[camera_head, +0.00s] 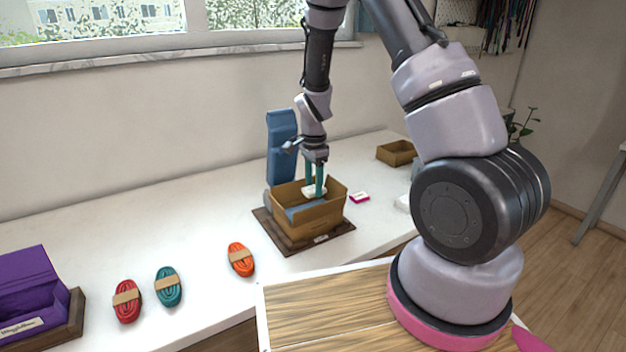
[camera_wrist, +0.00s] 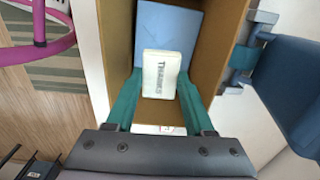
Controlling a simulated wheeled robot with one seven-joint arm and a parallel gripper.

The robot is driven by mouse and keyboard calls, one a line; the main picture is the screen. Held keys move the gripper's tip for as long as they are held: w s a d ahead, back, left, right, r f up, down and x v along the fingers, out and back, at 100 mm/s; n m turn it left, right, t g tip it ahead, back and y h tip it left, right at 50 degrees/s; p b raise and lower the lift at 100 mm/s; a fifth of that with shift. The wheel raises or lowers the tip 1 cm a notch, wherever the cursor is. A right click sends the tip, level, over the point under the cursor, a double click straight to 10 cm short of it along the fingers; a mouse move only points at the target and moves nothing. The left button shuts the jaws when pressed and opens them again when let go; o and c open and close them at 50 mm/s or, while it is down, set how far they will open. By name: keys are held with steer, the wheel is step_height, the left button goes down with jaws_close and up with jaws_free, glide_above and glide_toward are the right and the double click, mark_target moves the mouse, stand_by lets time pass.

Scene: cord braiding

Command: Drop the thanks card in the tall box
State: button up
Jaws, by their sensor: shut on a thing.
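The thanks card (camera_wrist: 161,75) is a small white block with "THANKS" printed on it. My gripper (camera_head: 315,191) has teal fingers, one on each side of the card, and is shut on it. The card also shows as a pale patch between the fingers in the head view (camera_head: 308,194). An open tan cardboard box (camera_head: 316,217) stands on a dark board, right below my gripper. In the wrist view the box walls (camera_wrist: 222,45) surround the card, and a flat blue thing (camera_wrist: 166,28) lies inside. The head view does not clearly show how deep the card is.
A blue upright thing (camera_head: 281,145) stands just behind the box. A pink-and-white item (camera_head: 359,197) and a smaller tan box (camera_head: 396,153) are to the right. Red (camera_head: 127,305), teal (camera_head: 168,291) and orange (camera_head: 240,263) cord bundles and a purple box (camera_head: 28,290) are to the left.

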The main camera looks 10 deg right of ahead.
mark_target(314, 188)
steer(key=shift+f, duration=2.55)
steer(key=o, duration=1.4)
steer(key=shift+c, duration=0.2)
steer(key=shift+r, duration=0.1)
step_height(314, 188, up, 11)
steer(key=shift+f, duration=0.2)
steer(key=shift+r, duration=0.1)
